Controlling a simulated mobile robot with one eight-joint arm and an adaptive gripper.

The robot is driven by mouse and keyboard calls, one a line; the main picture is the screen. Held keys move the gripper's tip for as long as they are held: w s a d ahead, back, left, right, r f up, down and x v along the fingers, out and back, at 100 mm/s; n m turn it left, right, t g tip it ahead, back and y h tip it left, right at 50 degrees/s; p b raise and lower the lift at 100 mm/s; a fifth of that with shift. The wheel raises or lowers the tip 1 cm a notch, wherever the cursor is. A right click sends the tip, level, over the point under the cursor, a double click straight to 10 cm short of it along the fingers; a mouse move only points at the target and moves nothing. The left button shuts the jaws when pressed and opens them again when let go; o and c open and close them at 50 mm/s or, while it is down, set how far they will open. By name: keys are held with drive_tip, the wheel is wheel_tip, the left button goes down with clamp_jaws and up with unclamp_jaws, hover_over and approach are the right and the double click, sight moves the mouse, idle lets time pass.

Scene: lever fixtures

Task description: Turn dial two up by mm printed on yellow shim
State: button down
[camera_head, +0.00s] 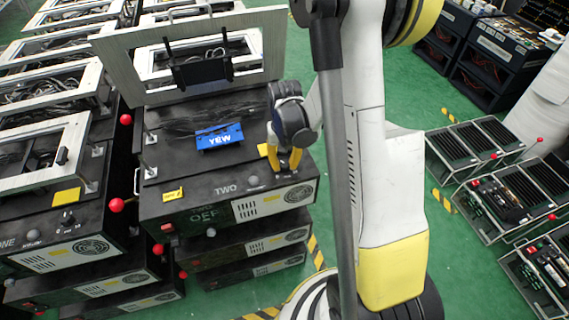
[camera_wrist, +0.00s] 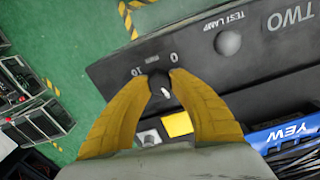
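Dial two is a small black knob (camera_wrist: 160,84) with a white pointer line, on the front panel of the unit marked TWO (camera_head: 227,188). The marks 0 and 10 are beside it in the wrist view. My gripper (camera_wrist: 161,76) has its two yellow fingers on either side of the knob, with the tips close against it; it also shows in the head view (camera_head: 284,160). A yellow tag with dark print (camera_head: 173,194) is at the panel's left; its print is too small to read. A plain yellow piece (camera_wrist: 178,124) lies by the knob.
A blue block lettered YEW (camera_head: 219,137) sits on top of the unit, below an upright pale frame (camera_head: 120,62). A TEST LAMP button (camera_wrist: 229,43) is beside the dial. Unit ONE (camera_head: 30,235) stands to the left with red-ball levers (camera_head: 116,205).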

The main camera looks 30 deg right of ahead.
drive_tip(key=shift+m, duration=0.3)
drive_tip(key=m, duration=0.3)
drive_tip(key=shift+b, duration=0.35)
drive_tip(key=shift+m, duration=2)
drive_tip(key=c, duration=1.2)
unclamp_jaws()
drive_tip(key=shift+o, duration=0.2)
